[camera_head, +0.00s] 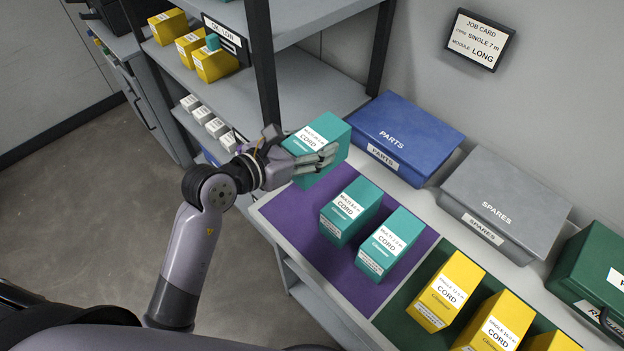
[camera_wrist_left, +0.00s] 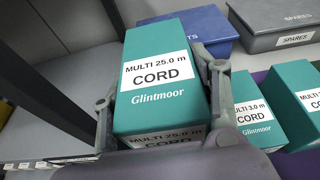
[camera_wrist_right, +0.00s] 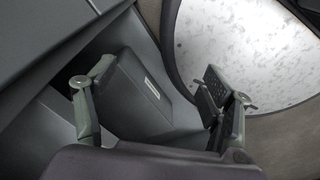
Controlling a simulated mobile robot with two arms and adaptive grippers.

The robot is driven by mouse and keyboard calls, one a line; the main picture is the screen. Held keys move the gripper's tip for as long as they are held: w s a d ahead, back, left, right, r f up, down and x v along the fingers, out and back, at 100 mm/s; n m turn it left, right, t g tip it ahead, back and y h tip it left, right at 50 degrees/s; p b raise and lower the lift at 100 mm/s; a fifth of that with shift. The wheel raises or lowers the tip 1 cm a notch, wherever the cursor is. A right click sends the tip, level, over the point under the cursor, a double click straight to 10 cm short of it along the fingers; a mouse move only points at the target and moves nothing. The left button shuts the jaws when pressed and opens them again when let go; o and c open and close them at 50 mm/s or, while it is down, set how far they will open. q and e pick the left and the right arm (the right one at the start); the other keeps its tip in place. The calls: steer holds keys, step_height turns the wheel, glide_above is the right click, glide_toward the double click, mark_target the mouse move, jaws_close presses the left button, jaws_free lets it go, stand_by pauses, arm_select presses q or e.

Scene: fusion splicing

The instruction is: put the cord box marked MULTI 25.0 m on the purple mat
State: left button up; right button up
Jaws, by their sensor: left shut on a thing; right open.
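The teal cord box marked MULTI 25.0 m (camera_wrist_left: 160,85) is in my left gripper (camera_head: 326,155), whose fingers are shut on its two sides. The same held box (camera_head: 318,130) shows in the head view at the far end of the purple mat (camera_head: 292,216). I cannot tell whether its base touches the mat or is just above it. Two other teal MULTI cord boxes stand on the mat, one on the left (camera_head: 350,208) and one on the right (camera_head: 390,243). My right gripper (camera_wrist_right: 160,105) is open, its fingers apart in the right wrist view.
A blue PARTS box (camera_head: 405,130) and a grey SPARES box (camera_head: 505,200) stand behind the mats. Yellow SINGLE boxes (camera_head: 447,290) stand on a green mat (camera_head: 408,300) to the right. A shelf post (camera_head: 262,60) rises close to my left gripper. A job card hangs on the wall (camera_head: 480,40).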

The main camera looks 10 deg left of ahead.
arm_select(q)
step_height(320, 180, down, 7)
steer(key=shift+r, duration=0.1)
step_height(320, 180, down, 4)
steer(key=shift+f+b, duration=0.1)
steer(key=shift+b, duration=0.3)
steer(key=shift+f, duration=0.25)
arm_select(e)
steer(key=shift+a+f, duration=0.4)
steer(key=shift+a, duration=0.15)
steer(key=shift+d+f, duration=0.1)
arm_select(q)
steer(key=o, duration=1)
steer(key=shift+f, duration=0.1)
steer(key=o, duration=0.4)
steer(key=shift+o, duration=0.2)
arm_select(e)
steer(key=shift+d, duration=0.4)
